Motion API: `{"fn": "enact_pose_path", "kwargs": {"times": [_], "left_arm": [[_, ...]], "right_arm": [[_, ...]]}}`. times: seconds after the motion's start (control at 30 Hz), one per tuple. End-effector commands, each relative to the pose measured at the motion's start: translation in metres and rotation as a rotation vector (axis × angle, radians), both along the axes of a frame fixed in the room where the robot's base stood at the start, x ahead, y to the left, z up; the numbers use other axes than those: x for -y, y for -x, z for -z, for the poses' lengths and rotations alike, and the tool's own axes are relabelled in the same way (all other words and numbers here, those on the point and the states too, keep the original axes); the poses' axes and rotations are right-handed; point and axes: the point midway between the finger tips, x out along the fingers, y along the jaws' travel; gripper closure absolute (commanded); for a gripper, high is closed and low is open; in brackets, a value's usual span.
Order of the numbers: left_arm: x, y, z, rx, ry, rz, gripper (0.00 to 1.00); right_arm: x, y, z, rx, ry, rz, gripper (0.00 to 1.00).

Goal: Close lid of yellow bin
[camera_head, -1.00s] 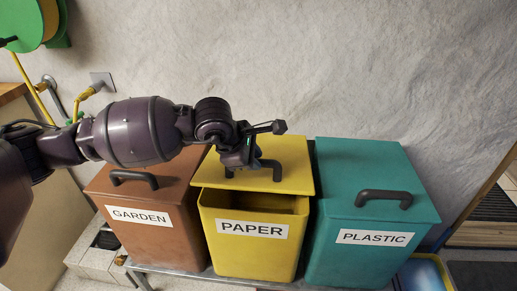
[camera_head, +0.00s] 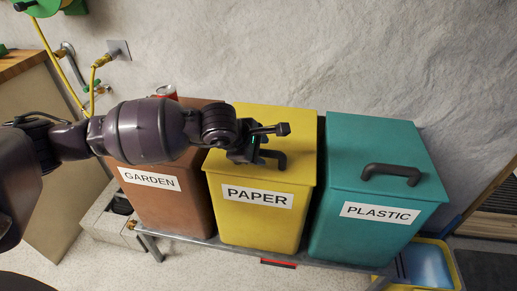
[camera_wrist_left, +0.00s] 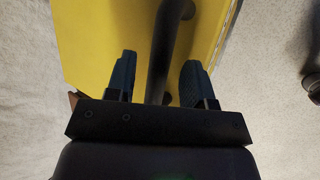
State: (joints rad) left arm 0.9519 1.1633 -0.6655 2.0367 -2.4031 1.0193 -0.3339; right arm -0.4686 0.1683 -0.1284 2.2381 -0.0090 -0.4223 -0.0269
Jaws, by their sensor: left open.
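The yellow bin (camera_head: 262,222), labelled PAPER, stands between the brown and teal bins. Its yellow lid (camera_head: 295,130) lies flat over the top, and no opening shows at the front. The lid's dark handle (camera_head: 280,160) is partly hidden by my left gripper (camera_head: 268,143), which is just over the lid. In the left wrist view the handle (camera_wrist_left: 170,30) runs between the two separated fingers of my left gripper (camera_wrist_left: 160,65), and the yellow lid (camera_wrist_left: 100,35) is behind it. The left gripper is open. The right gripper is not in view.
The teal PLASTIC bin (camera_head: 370,235) stands close on the right. The wall is behind.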

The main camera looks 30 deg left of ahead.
Motion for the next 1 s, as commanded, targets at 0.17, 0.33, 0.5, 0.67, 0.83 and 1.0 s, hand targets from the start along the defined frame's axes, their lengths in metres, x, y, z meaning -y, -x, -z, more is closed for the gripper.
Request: {"fn": "enact_pose_path", "kwargs": {"times": [0.17, 0.33, 0.5, 0.67, 0.83, 1.0], "left_arm": [[-0.002, 0.004, -0.008, 0.003, -0.001, 0.000, 0.52], [-0.008, 0.018, -0.031, 0.009, -0.001, 0.000, 0.52], [-0.016, 0.037, -0.057, 0.010, -0.002, 0.001, 0.52], [-0.021, 0.051, -0.074, 0.007, -0.002, 0.000, 0.52], [-0.024, 0.060, -0.083, 0.002, -0.001, 0.000, 0.52], [-0.025, 0.063, -0.085, 0.000, 0.000, 0.000, 0.52]], "right_arm": [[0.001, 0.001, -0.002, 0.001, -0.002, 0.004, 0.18], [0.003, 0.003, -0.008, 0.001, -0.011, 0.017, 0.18], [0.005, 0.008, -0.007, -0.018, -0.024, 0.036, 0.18], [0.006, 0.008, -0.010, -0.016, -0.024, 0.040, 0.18], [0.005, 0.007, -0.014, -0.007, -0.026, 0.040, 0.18], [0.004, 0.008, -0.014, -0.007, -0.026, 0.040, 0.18]]}}
